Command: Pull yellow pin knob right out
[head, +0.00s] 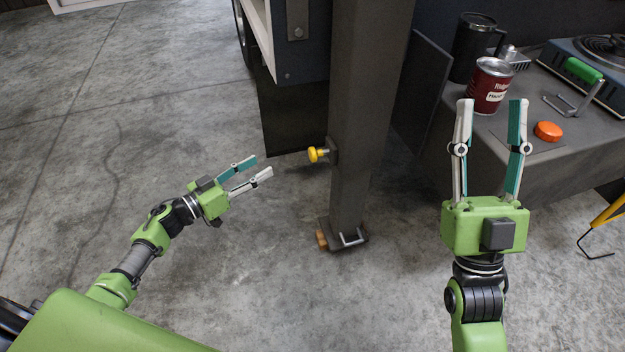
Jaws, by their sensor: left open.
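The yellow pin knob (314,155) sticks out to the left from the side of a dark upright post (368,110), on a short metallic stem. My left gripper (262,168) is open and empty, to the left of the knob and a little lower in the picture. Its fingers point right toward the knob, with a gap between them and it. My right gripper (491,103) is open with its fingers spread and pointing up the picture. It is to the right of the post, in front of the grey bench, and holds nothing.
The post's foot has a metal handle (351,238) and an orange-brown piece (321,239). Concrete floor at left is clear.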

